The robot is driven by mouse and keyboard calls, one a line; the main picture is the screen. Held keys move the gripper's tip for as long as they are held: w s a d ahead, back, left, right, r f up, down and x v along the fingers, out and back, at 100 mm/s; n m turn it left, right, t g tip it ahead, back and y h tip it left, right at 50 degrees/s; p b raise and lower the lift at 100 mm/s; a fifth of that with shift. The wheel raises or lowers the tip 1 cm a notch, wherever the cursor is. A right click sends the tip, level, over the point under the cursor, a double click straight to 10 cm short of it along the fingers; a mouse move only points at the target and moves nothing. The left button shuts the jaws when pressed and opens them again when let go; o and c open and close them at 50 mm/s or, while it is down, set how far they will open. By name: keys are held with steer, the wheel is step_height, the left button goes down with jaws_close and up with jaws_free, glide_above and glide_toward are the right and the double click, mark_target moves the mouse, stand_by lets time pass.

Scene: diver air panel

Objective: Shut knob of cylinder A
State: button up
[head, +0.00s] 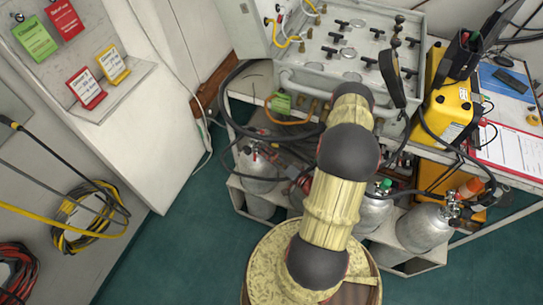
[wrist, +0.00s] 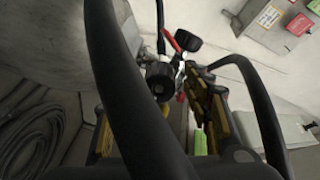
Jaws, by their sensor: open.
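In the wrist view, my gripper (wrist: 160,112) is open, with dark, yellow-edged fingers left and right. A black round knob (wrist: 160,80) on a metal valve shows between and beyond the fingers; I cannot tell whether they touch it. A second black knob (wrist: 188,40) is behind it. A grey rounded cylinder surface (wrist: 60,40) fills the upper left. In the head view, silver cylinders stand under the bench: one at left (head: 258,168), one in the middle with a green knob (head: 385,185), one at right (head: 425,228). My arm hides the gripper there. No letter A is readable.
The valve panel (head: 345,20) stands on the bench above the cylinders. Black hoses loop around the cylinders, and two dark curves (wrist: 265,105) cross the wrist view. A yellow case (head: 448,110) and a clipboard (head: 510,150) are at right. The green floor (head: 180,240) is clear at left.

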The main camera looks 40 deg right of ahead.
steer(key=s, duration=1.2)
steer(key=shift+d+r, duration=0.15)
steer(key=shift+r, duration=0.05)
stand_by(0.4)
